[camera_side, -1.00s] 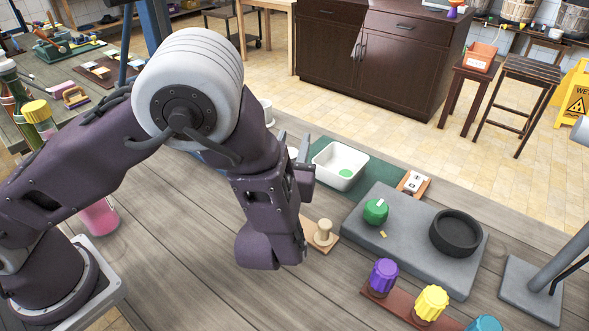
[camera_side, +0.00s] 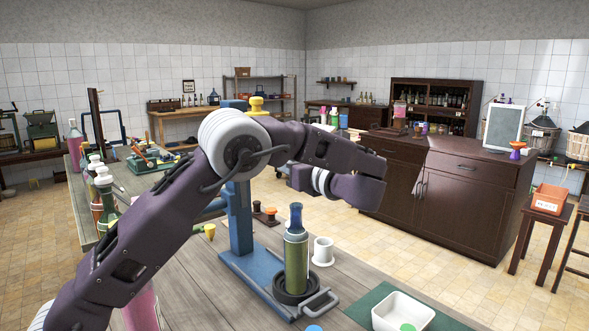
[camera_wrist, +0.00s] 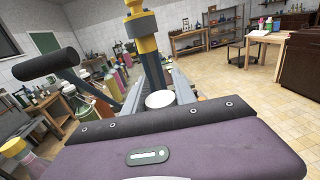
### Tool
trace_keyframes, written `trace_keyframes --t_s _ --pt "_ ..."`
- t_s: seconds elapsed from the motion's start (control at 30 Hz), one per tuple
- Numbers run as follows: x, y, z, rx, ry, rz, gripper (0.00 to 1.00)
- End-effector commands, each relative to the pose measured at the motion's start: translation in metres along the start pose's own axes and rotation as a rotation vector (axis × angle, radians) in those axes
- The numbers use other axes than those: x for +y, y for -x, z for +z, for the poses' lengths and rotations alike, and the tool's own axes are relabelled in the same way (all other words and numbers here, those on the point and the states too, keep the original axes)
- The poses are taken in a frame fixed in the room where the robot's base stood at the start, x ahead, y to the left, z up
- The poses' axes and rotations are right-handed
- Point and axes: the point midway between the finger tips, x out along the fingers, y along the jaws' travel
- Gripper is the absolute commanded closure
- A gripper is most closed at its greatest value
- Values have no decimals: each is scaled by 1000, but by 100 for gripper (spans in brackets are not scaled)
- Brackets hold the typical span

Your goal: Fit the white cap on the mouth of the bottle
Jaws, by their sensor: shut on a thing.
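A green bottle (camera_side: 296,262) with a blue upper end stands upright in a dark ring on the blue press base. Whether that blue end is its open mouth I cannot tell. My gripper (camera_wrist: 158,90) shows in the wrist view, its two grey fingers pointing away from the camera and shut on the white cap (camera_wrist: 160,99). The cap is a small white disc, partly hidden by the fingers and wrist. In the side view my wrist is raised well above the bench, above and behind the bottle. The fingers are small and mostly hidden there.
The blue press (camera_side: 240,222) has an upright column behind the bottle; its yellow top (camera_wrist: 140,24) rises ahead of my fingers. A white mug (camera_side: 322,251) stands right of the bottle. A white tray (camera_side: 402,312) sits at front right. Several bottles stand at left.

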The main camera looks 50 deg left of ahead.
Motion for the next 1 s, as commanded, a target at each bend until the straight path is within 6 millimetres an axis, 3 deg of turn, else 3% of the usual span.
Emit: trace_keyframes --t_s 0.17,0.6,1.0 --pt "-1 1 -8 4 -3 -4 100" --pt "-1 1 -60 3 -3 -5 100" --pt "-1 1 -69 4 0 -4 100"
